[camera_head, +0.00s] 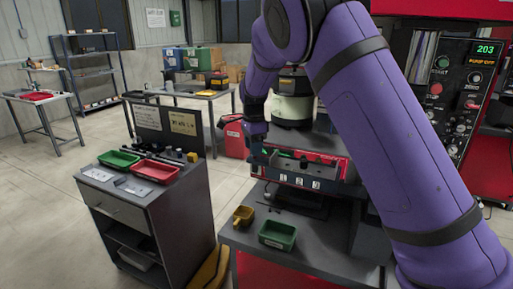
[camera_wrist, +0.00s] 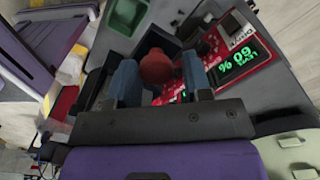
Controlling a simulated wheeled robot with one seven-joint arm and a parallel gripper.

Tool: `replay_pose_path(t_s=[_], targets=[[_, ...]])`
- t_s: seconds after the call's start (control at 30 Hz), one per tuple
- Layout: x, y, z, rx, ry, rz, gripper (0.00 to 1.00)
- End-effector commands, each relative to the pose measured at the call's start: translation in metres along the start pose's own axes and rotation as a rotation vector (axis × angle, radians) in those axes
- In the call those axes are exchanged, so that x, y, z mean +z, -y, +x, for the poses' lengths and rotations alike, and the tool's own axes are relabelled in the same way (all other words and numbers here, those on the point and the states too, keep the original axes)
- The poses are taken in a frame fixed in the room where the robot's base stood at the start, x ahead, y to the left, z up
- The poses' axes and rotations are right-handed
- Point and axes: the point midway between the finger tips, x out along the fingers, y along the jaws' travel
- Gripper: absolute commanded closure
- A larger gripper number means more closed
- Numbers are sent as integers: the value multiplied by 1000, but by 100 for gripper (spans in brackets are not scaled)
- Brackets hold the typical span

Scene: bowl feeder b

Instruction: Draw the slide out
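My gripper (camera_wrist: 161,65) points down at the feeder bench, with its two blue fingers apart. A round red knob (camera_wrist: 156,68) shows between the fingers, closer to the left one. A gap shows on its right side, and I cannot tell whether the left finger touches it. In the head view my gripper (camera_head: 259,158) is at the left end of the red and dark feeder unit (camera_head: 318,187), which has number labels 1, 2, 3 on its front. The knob is hidden there. I cannot clearly make out the slide itself.
A red panel with a green percent display (camera_wrist: 240,62) lies close to the right finger. A grey cabinet (camera_head: 150,205) with green and red trays stands left.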

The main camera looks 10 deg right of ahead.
Motion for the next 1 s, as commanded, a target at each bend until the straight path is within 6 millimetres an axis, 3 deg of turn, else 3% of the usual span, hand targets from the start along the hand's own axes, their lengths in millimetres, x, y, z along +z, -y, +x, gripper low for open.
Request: replay_pose_path(t_s=[0.07, 0.47, 1.0], targets=[[1, 0, 0, 1, 0, -1, 39], [0, -1, -8, 4, 0, 0, 39], [1, 0, -96, 2, 0, -2, 39]])
